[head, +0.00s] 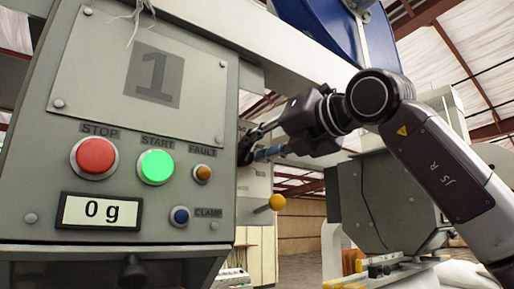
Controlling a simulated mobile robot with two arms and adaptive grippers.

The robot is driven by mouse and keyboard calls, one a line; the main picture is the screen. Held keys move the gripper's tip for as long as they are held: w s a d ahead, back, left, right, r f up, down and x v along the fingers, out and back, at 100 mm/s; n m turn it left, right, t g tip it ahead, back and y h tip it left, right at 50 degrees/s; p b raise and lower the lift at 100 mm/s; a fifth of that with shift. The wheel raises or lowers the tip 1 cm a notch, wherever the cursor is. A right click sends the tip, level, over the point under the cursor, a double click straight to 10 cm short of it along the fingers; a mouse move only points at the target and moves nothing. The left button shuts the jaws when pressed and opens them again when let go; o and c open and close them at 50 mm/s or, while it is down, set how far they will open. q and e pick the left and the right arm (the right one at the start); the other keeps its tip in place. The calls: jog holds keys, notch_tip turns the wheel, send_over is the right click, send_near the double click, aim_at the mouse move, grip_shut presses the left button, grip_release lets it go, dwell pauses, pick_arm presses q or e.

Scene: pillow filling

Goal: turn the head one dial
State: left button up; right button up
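The grey control box of head one, marked with a large "1" (154,77), fills the left of the head view. On its front are a red STOP button (95,156), a green lit START button (155,166), an amber FAULT light (203,173), a blue CLAMP light (180,216) and a display reading "0 g" (100,211). My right gripper (254,152) reaches in from the right, its fingertips at the box's right side. A dial there cannot be told apart from the dark fingers. Whether they are open or shut is unclear. My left gripper is out of view.
A lever with a yellow ball knob (277,202) sticks out from the box's right side, just below my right gripper. A grey machine housing (385,200) stands at the right, behind my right arm. A pale beam runs overhead.

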jog(key=shift+s, duration=0.1)
jog(key=v, duration=1.2)
dwell(0.4)
